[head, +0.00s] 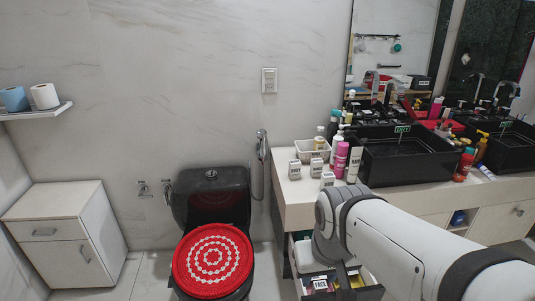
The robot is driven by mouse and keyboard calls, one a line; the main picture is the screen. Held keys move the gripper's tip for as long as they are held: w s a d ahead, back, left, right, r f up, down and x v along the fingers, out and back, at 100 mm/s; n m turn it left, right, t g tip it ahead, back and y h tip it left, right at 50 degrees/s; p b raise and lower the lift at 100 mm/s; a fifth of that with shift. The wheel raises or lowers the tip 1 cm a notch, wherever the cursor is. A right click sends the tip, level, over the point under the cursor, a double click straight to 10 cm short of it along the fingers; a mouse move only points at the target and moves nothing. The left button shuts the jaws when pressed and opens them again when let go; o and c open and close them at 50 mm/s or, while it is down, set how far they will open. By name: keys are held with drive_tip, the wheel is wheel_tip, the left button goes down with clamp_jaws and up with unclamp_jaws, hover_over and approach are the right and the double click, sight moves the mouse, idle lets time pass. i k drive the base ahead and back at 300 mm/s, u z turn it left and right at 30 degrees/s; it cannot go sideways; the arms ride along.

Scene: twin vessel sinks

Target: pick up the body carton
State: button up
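Three small white cartons with dark print stand on the left part of the counter: a left carton (295,169), a back carton (316,167) and a front carton (328,180). Their print is too small to read, so I cannot tell which is the body carton. My gripper (343,275) points down in front of the counter, over an open drawer (366,293), lower than the cartons and apart from them. Only a dark part of it shows below my white wrist. I cannot see whether its fingers are apart or hold anything.
Pink bottles (340,160), a white bottle (354,166) and a white basket (312,151) stand close behind the cartons. A black sink (405,160) is to their right. The toilet with a red lid cover (212,262) is left of the counter. The counter's front left corner is bare.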

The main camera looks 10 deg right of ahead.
sight(294, 171)
drive_tip(key=u, duration=0.2)
drive_tip(key=i, duration=1.1)
drive_tip(key=z, duration=0.55)
